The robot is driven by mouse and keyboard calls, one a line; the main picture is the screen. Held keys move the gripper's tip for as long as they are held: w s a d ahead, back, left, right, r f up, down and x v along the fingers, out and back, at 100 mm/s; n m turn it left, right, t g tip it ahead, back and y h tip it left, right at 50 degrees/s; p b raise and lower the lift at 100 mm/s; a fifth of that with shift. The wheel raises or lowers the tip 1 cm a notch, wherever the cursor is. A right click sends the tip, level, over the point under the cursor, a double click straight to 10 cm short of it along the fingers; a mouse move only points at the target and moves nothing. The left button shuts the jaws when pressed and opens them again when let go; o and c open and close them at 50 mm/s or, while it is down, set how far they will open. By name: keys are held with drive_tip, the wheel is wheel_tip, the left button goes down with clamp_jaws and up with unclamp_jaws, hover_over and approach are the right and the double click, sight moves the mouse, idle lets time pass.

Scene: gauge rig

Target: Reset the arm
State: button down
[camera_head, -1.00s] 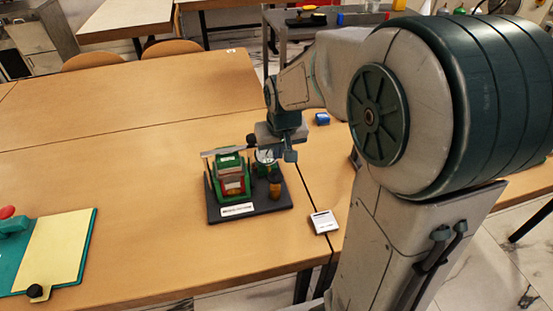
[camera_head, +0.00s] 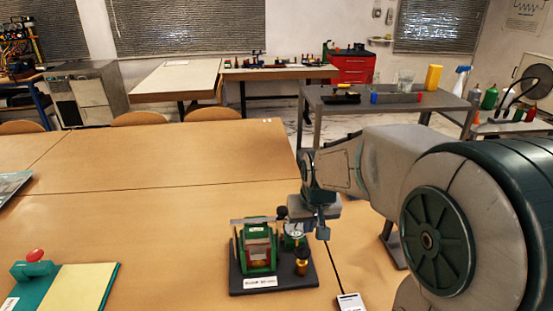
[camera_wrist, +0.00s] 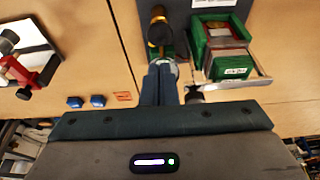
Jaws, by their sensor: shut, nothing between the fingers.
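The gauge rig stands on a black base plate (camera_head: 290,281) on the wooden table. It carries a green-framed block (camera_head: 257,248), a small round dial (camera_head: 293,229) and a brass knob (camera_head: 301,262). My gripper (camera_head: 323,234) is above the right rear of the rig in the head view. In the wrist view my gripper (camera_wrist: 163,66) has its fingers together and empty, overlapping part of the dial. The brass knob (camera_wrist: 159,34) lies beyond the fingertips, and the green-framed block (camera_wrist: 221,45) is to their right. Whether the fingers touch the rig cannot be told.
A white card (camera_head: 350,302) lies right of the rig. A teal board with a yellow pad (camera_head: 85,287) and red button (camera_head: 35,255) is at the left. Small blue blocks (camera_wrist: 86,102) show in the wrist view. The table behind the rig is clear. A grey cart (camera_head: 400,106) stands beyond.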

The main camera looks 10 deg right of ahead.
drive_tip(key=s+r, duration=0.2)
drive_tip(key=s, duration=1.5)
drive_tip(key=shift+s+d+g, duration=0.2)
drive_tip(key=shift+g, duration=0.1)
idle(1.2)
